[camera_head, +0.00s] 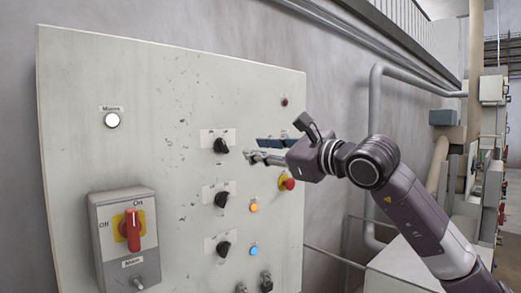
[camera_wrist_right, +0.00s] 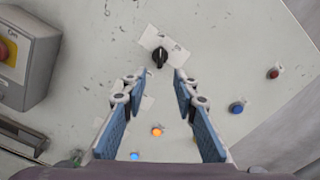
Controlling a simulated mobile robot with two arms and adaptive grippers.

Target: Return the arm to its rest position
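My right arm reaches in from the right in the head view, with its gripper (camera_head: 262,152) in front of the grey control panel (camera_head: 120,155). In the right wrist view the gripper (camera_wrist_right: 159,82) is open, its two blue-padded fingers apart with nothing between them. A black rotary knob (camera_wrist_right: 160,57) on the panel lies just beyond the fingertips there. In the head view the upper black knob (camera_head: 220,146) is left of the fingertips, apart from them. My left gripper is in neither view.
A switch box (camera_head: 125,245) with a red handle (camera_head: 131,229) is at the panel's lower left. A red emergency button (camera_head: 288,184) is just below my right gripper. Orange (camera_head: 254,207) and blue lights are lower. A grey pipe (camera_head: 375,110) runs behind my arm.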

